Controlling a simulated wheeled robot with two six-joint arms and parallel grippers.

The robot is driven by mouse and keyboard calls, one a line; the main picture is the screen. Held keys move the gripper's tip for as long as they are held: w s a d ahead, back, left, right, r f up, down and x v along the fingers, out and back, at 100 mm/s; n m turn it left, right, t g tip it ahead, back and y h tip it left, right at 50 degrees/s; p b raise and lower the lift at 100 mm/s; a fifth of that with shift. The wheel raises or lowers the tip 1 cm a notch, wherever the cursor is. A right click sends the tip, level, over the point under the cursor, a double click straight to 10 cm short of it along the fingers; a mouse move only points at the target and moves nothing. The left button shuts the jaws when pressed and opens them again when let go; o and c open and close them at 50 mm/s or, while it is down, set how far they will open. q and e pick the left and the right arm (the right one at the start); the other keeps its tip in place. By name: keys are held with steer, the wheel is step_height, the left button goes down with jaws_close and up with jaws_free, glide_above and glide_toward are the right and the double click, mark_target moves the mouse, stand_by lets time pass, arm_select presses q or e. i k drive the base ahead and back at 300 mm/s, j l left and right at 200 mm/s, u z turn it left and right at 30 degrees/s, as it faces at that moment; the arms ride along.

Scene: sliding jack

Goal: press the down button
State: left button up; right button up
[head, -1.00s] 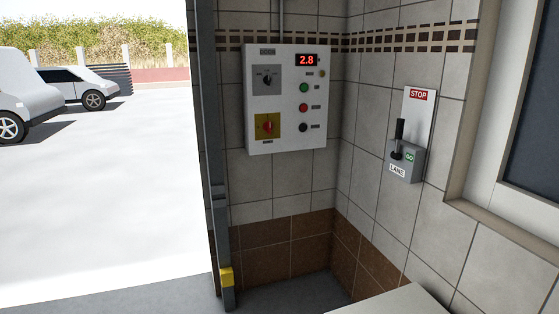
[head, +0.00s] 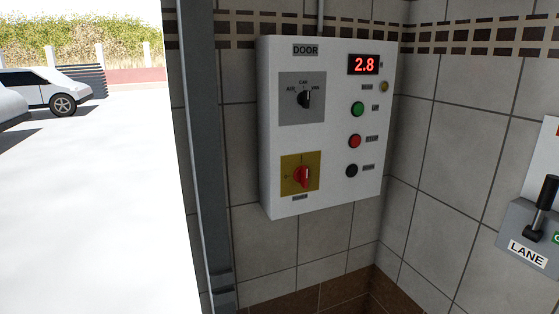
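The white door control box (head: 271,140) hangs on the tiled wall in the middle of the head view. The down button (head: 352,171) is the black round one at the lower right of its face. Above it are the red stop button (head: 355,141) and the green up button (head: 358,109). A red display (head: 364,64) reads 2.8. A black selector knob (head: 305,98) sits on a grey plate, and a red rotary switch (head: 302,176) sits on a yellow plate. Neither of my grippers shows in the head view.
A lane lever box (head: 520,236) with a black lever is on the right wall. A grey vertical post (head: 205,150) stands left of the control box. Beyond it is a bright open yard with a parked car (head: 40,90) and a hedge.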

mark_target(353, 170)
steer(key=i+j+z, duration=0.1)
steer(key=i+z, duration=0.2)
steer(key=i, duration=1.05)
